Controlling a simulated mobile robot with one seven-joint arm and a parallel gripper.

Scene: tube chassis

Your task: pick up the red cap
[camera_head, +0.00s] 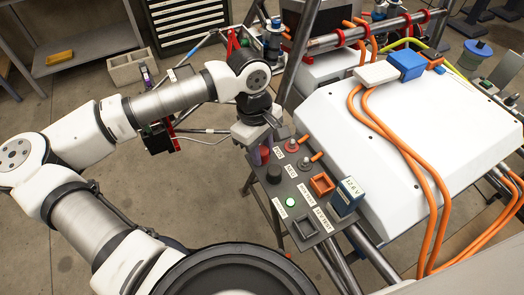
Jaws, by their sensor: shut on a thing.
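My gripper (260,149) points down at the back left corner of a dark grey control panel (283,178). Its jaws are shut on a small red piece, which I take to be the red cap (265,152). Only a little of the cap shows below my gripper body, beside a purple patch. I cannot tell whether the cap touches the panel or is clear of it.
The panel also bears a black knob (273,174), a green light (290,202) and an orange square socket (321,184). A white battery case (420,130) with orange cables (405,150) lies to the right.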

